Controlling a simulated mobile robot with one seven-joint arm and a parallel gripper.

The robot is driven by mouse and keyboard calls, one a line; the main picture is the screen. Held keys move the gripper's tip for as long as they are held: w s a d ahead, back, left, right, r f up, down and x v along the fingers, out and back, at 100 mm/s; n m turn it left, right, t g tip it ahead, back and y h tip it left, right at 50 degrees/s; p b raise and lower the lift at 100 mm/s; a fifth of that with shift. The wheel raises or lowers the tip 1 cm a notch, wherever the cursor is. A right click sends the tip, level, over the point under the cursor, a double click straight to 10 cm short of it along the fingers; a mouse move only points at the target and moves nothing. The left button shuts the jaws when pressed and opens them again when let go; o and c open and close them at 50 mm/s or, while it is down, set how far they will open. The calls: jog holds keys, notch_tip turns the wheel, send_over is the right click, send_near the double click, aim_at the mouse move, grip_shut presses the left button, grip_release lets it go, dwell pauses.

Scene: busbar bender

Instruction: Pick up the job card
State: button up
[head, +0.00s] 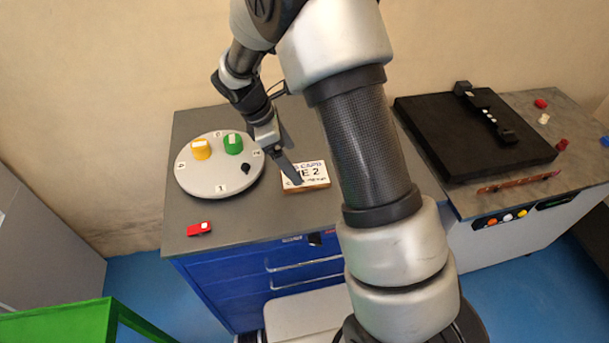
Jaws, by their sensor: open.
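The job card (310,177) is a small white card with black print on a wooden-brown block. It lies on the grey top of the blue cabinet, right of the round dial plate. My gripper (289,164) is open, its dark fingers pointing down at the card's left part. The fingers cover part of the card's print. I cannot tell whether they touch the card or hover just above it.
A round grey plate (211,183) with yellow and green knobs stands left of the card. A red block (199,228) lies near the cabinet top's (240,237) front edge. A black machine plate (471,145) is on the right bench. A green frame (60,326) is at lower left.

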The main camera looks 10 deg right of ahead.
aim_at(304, 174)
jog(key=shift+d+x, duration=0.15)
jog(key=shift+x, duration=1.35)
jog(key=shift+d+x, duration=0.1)
jog(key=shift+x, duration=1.45)
jog(key=shift+r, duration=0.2)
jog(key=c, duration=1.2)
